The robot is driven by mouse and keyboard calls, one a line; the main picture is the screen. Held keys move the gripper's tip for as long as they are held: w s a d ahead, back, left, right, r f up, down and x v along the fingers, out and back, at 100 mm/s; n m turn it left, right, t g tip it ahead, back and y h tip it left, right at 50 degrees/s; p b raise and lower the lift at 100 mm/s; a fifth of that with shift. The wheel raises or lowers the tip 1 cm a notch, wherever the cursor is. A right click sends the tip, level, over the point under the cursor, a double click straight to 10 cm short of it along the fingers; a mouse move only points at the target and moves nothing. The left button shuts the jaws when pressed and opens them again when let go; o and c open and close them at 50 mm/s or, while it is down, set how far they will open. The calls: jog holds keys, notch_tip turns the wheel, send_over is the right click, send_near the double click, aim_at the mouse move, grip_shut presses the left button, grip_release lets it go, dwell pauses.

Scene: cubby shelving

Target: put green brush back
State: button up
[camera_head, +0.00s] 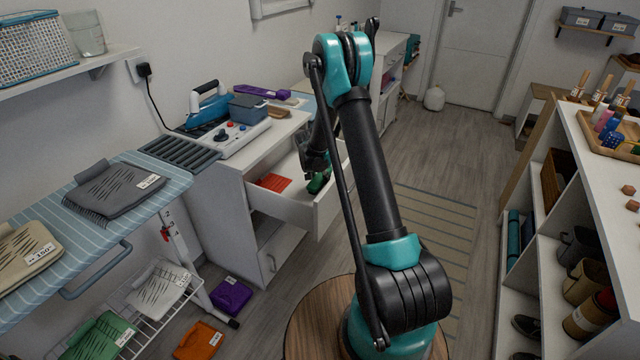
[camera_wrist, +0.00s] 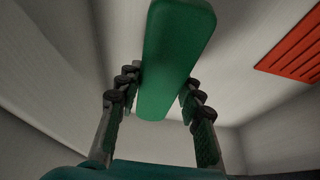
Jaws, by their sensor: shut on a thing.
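The green brush (camera_head: 317,185) is in the open white drawer (camera_head: 326,217), towards its right side. In the wrist view the green brush (camera_wrist: 177,50) is a long rounded green block reaching up between the fingers; no bristles show. My gripper (camera_head: 315,168) reaches down into the drawer and is shut on the brush. In the wrist view the fingers of my gripper (camera_wrist: 160,88) stand on either side of it. I cannot tell whether the brush touches the drawer floor.
A red-orange slotted piece (camera_head: 273,182) lies in the drawer, left of the brush. The drawer's walls surround my gripper. Above is a worktop with a blue iron (camera_head: 208,104) and a grey box (camera_head: 248,108). A striped ironing board (camera_head: 145,170) is at left, and shelving (camera_head: 560,190) at right.

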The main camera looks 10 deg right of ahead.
jog(key=shift+f, duration=1.25)
jog(key=o, duration=1.1)
jog(key=shift+f, duration=0.1)
jog(key=v, duration=1.2)
jog(key=shift+w+r, duration=0.1)
jog(key=shift+r, duration=0.1)
